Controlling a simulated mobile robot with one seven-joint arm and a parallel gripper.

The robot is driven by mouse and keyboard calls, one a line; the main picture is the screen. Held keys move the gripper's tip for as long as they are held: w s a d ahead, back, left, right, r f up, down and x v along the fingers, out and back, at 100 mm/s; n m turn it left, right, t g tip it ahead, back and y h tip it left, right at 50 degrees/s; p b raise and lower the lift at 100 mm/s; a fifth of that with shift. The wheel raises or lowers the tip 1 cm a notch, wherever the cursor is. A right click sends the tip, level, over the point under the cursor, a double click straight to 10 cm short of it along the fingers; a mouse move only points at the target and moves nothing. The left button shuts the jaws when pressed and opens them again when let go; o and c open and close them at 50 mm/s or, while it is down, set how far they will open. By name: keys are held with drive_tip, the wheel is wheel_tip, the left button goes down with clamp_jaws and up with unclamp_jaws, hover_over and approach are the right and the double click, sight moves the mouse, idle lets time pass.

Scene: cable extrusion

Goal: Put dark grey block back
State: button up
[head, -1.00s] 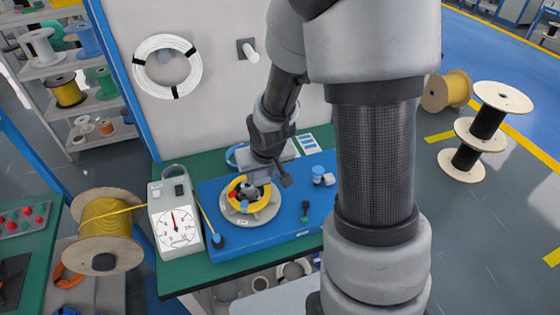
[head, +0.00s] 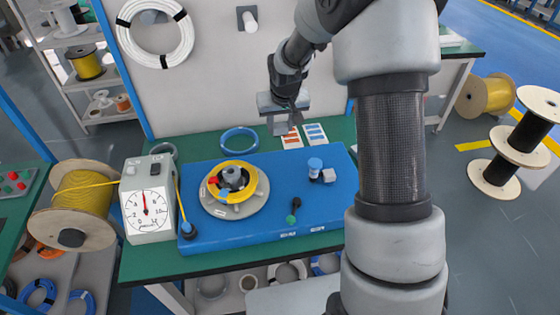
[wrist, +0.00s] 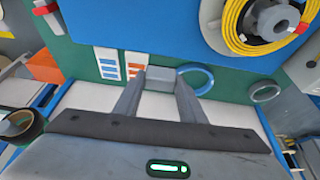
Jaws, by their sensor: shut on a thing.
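My gripper (wrist: 160,92) is shut on a grey block (wrist: 160,77), seen between its two fingertips in the wrist view. In the head view my gripper (head: 280,118) is behind the blue board (head: 270,215), near the table's back edge, in front of the white wall. It looks raised over the table; whether the block touches anything cannot be told. The block is hard to make out in the head view. A yellow cable coil (head: 246,178) lies around a dark grey hub on a round plate (head: 258,205) on the board.
Orange and blue printed cards (head: 316,134) and a blue ring (head: 239,140) lie behind the board on the green table (head: 200,264). A dial gauge box (head: 148,206) stands at left.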

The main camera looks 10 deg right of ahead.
drive_tip(key=w+f+b, duration=0.2)
drive_tip(key=w+f, duration=0.1)
drive_tip(key=f, duration=0.1)
drive_tip(key=w+f+b, duration=0.3)
drive_tip(key=w+f, duration=0.1)
drive_tip(key=w+f+b, duration=0.2)
drive_tip(key=w+f, duration=0.1)
drive_tip(key=f, duration=0.2)
drive_tip(key=shift+w+a+f+b, duration=0.1)
drive_tip(key=shift+w+a+b, duration=0.1)
drive_tip(key=shift+w+b, duration=0.15)
drive_tip(key=shift+f+b, duration=0.3)
drive_tip(key=shift+f, duration=1.7)
drive_tip(key=shift+f, duration=0.1)
drive_tip(key=shift+f, duration=0.15)
drive_tip(key=o, duration=1)
drive_tip(key=shift+r, duration=0.2)
